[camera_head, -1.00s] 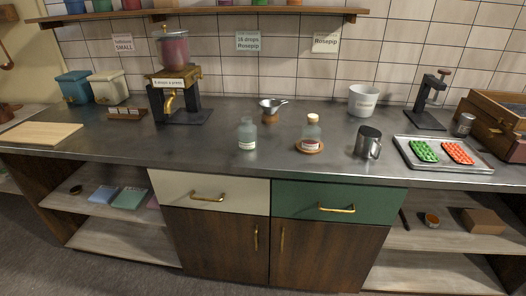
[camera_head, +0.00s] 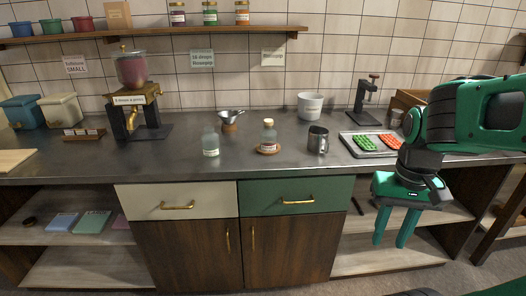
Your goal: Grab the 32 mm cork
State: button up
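My gripper (camera_head: 391,242) is at the right, in front of the counter and below its top. Its two green fingers point down, apart, with nothing between them. I cannot pick out a 32 mm cork for certain. A small wooden rack (camera_head: 84,134) at the left of the counter holds several small pieces too small to identify. A clear bottle (camera_head: 269,136) with a pale, cork-like stopper (camera_head: 268,122) stands on a round brown coaster (camera_head: 268,149) mid-counter. My gripper is far right of the rack and to the right of the bottle.
An open bottle (camera_head: 210,142), a metal mug (camera_head: 318,139), a funnel on a stand (camera_head: 230,120) and a white pot (camera_head: 311,105) stand on the counter. A tray (camera_head: 352,150) with green and red moulds lies at right.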

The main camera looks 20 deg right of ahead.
aim_at(267, 123)
jog(key=z, duration=1.45)
jog(key=k, duration=0.6)
jog(key=u, duration=1.45)
jog(key=i, duration=0.5)
